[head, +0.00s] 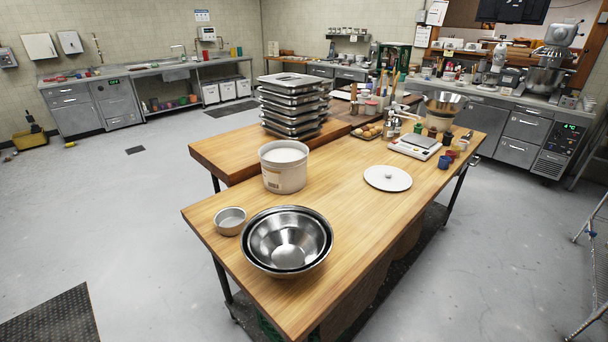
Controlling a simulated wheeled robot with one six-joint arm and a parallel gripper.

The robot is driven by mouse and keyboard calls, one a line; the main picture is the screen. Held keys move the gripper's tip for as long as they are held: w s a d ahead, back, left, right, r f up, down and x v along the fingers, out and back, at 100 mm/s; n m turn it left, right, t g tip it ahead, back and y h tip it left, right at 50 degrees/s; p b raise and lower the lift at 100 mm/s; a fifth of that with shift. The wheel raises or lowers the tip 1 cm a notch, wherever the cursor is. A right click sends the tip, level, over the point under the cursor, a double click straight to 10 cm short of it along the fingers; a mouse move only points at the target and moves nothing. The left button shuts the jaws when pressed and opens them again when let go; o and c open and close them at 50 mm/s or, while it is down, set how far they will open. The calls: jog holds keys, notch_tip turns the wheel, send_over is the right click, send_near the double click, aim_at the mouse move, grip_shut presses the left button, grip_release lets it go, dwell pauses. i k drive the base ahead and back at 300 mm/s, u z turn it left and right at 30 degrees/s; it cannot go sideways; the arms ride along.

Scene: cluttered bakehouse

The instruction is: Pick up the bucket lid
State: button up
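The bucket lid (387,179) is a round white disc with a small knob at its centre. It lies flat on the wooden table (349,217), right of the middle, with bare wood around it. A white bucket (283,176) with a label on its side stands to the left of the lid, open at the top and filled with something white. My gripper is not in the head view, so its state does not show.
Nested steel bowls (287,243) and a small metal tin (230,221) stand at the table's near end. Stacked trays (292,104) are behind the bucket. A scale (414,146) and small jars (446,161) sit beyond the lid. Open floor (480,240) lies right of the table.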

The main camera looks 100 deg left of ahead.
aim_at(388, 179)
jog(key=u, duration=1.65)
jog(key=i, duration=3.1)
jog(key=u, duration=2.8)
jog(key=i, duration=0.5)
jog(key=u, duration=0.05)
